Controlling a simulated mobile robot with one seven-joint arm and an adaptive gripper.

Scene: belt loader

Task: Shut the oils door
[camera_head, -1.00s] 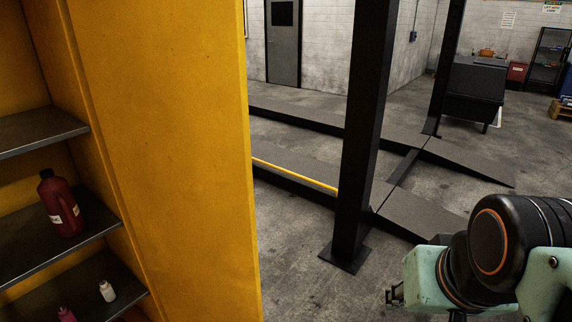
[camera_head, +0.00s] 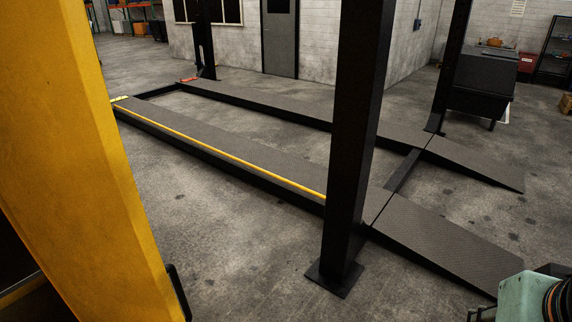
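The yellow panel (camera_head: 85,160) that I take for the oils door fills the left edge of the head view. It stands open, seen at a slant and close to me. A black handle (camera_head: 178,292) sticks out past its lower right edge. A dark strip of the cabinet inside (camera_head: 14,262) shows at the bottom left; the shelves are out of view. A pale green link of my arm shows at the bottom right, well apart from the door. My gripper itself is not in view.
A black lift post (camera_head: 355,140) with a base plate stands right of the door. Behind it lie the lift's long grey runways (camera_head: 230,150) and a sloping ramp (camera_head: 445,240). Bare concrete floor (camera_head: 240,250) lies between door and post. A dark bin (camera_head: 480,95) stands far back.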

